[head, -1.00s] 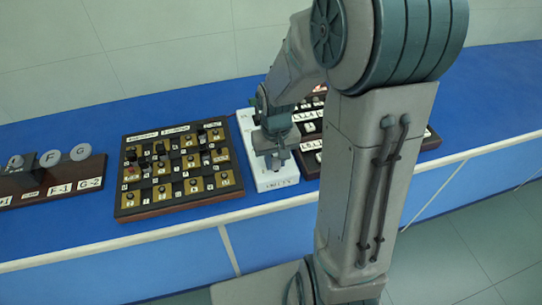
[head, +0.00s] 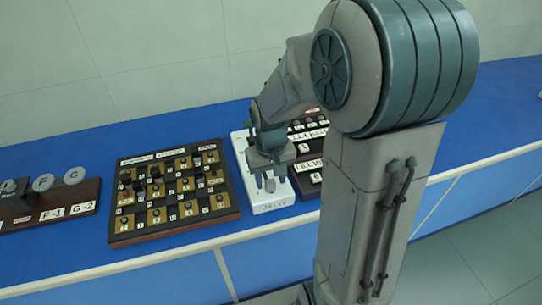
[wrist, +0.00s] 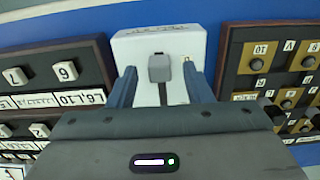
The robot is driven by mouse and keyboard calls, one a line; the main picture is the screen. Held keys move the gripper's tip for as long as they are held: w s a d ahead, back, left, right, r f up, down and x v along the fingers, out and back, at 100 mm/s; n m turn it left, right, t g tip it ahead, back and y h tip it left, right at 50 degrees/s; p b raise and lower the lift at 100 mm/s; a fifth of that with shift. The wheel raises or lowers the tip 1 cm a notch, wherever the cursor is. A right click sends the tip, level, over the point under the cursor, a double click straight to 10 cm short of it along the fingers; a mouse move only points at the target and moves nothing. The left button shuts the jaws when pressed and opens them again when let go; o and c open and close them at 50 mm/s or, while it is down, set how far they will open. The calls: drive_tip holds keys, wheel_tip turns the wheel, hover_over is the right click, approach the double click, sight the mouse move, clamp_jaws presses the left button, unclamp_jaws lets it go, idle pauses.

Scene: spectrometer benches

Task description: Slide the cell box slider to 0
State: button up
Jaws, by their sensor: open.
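The cell box (head: 268,200) is a white box on the blue bench, between two dark panels. In the wrist view the white box (wrist: 199,46) carries a grey slider knob (wrist: 159,68) on a dark slot, near its labelled end. The knob also shows in the head view (head: 270,185). My gripper (wrist: 158,84) is open above the box, its two fingers on either side of the knob with gaps between. Whether the fingers reach down to the knob's height I cannot tell. The gripper hides part of the box, and the scale markings are too small to read.
A panel with gold plates and black knobs (head: 125,226) lies left of the box in the head view. Round discs (head: 43,182) stand at far left.

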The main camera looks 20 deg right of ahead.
sight(271, 183)
wheel_tip(271, 183, up, 11)
drive_tip(key=shift+r, duration=0.2)
drive_tip(key=shift+s, duration=0.1)
idle(0.5)
drive_tip(key=s+t, duration=0.3)
drive_tip(key=s, duration=0.9)
drive_tip(key=shift+a+f, duration=0.1)
idle(0.6)
